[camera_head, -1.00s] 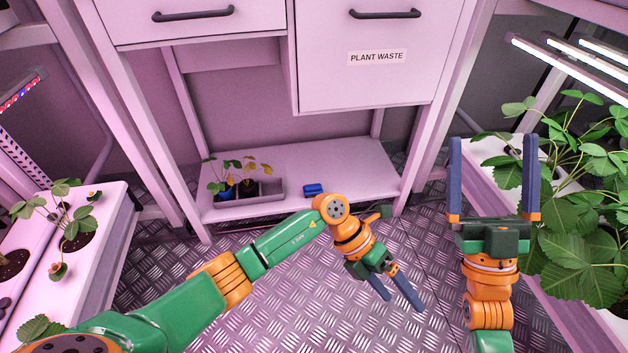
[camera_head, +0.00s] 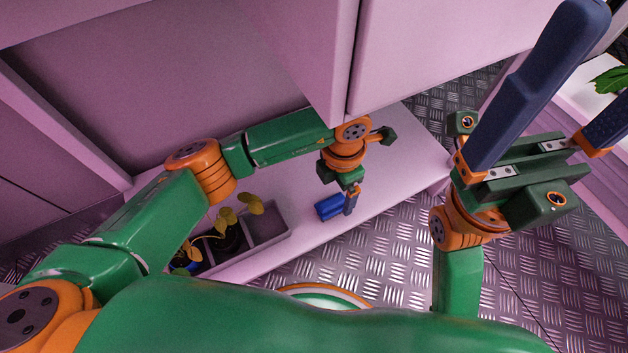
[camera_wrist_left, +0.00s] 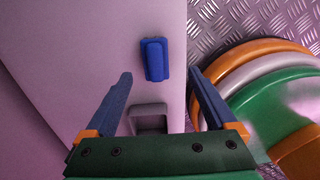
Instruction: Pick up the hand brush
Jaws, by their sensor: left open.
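The hand brush (camera_head: 328,207) is a small blue block-like thing lying on the pink lower shelf, right of the grey planter tray. My left gripper (camera_head: 350,203) is above the shelf right beside it, fingers pointing down. In the left wrist view the brush (camera_wrist_left: 155,60) lies ahead of the fingertips, between their lines and nearer the right finger. My left gripper (camera_wrist_left: 163,82) is open and empty there, apart from the brush. My right gripper (camera_head: 560,75) is raised at the right, its two blue fingers wide apart with nothing between them.
The grey tray (camera_head: 283,235) with potted plants stands on the shelf (camera_head: 405,150) left of the brush. A cabinet drawer (camera_head: 430,40) overhangs the shelf close to my left wrist. The metal floor (camera_head: 350,265) lies in front of the shelf edge.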

